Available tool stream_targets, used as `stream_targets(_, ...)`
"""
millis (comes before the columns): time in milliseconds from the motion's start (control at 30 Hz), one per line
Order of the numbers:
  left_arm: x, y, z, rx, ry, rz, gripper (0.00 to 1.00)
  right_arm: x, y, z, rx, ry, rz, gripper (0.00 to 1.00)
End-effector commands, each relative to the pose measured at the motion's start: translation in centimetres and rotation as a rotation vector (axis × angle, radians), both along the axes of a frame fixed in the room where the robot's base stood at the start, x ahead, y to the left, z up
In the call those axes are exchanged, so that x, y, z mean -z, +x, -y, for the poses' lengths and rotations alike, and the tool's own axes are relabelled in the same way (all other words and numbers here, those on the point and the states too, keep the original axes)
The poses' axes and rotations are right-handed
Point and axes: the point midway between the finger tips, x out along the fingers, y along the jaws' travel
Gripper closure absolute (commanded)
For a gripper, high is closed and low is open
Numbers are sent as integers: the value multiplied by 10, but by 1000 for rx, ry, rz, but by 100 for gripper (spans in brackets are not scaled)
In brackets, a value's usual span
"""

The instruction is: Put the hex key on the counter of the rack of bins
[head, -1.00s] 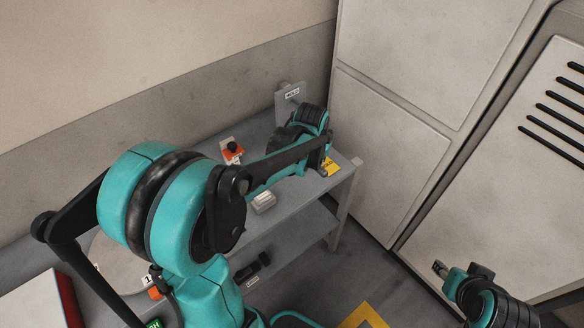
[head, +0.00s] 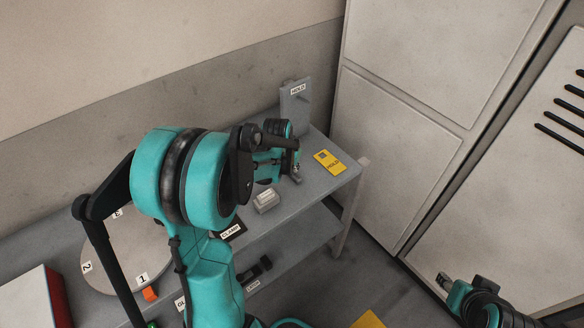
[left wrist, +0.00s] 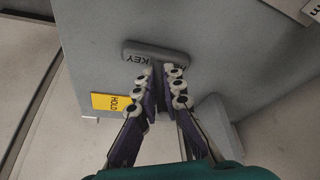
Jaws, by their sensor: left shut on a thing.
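The hex key (left wrist: 158,53) is a grey rounded bar with a dark label reading "KEY", partly covered by my fingers in the left wrist view. My left gripper (left wrist: 162,75) is shut on it. In the head view my left gripper (head: 292,166) is over the grey counter (head: 315,190), left of a yellow HOLD card (head: 330,162); the card also shows in the left wrist view (left wrist: 112,103). I cannot tell whether the key touches the counter. My right gripper (head: 444,282) is at the lower right, over the floor; its jaws are too small to read.
A grey upright plate labelled HOLD (head: 296,104) stands at the counter's back. A numbered round plate (head: 112,262) and a red-sided box (head: 55,298) are at left. Tall cabinets border the right.

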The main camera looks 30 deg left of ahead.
Motion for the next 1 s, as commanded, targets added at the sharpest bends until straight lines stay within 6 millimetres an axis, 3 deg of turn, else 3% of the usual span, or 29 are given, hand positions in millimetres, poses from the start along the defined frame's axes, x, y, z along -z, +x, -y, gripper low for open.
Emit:
stream_targets(267, 3, 0, 0, 0, 0, 0, 100, 3, 0, 0, 0, 0, 0, 60)
stream_targets(300, 2, 0, 0, 0, 0, 0, 84, 2, 0, 0, 0, 0, 0, 60)
stream_targets(367, 2, 0, 0, 0, 0, 0, 71, 1, 0, 0, 0, 0, 0, 60)
stream_targets(733, -3, 0, 0, 0, 0, 0, 71, -3, 0, 0, 0, 0, 0, 60)
stream_targets(867, -21, -7, 1, 0, 0, 0, 71, -11, 0, 0, 0, 0, 0, 60)
stream_targets(1000, -51, -19, 3, 0, 0, 0, 71, -23, 0, 0, 0, 0, 0, 60)
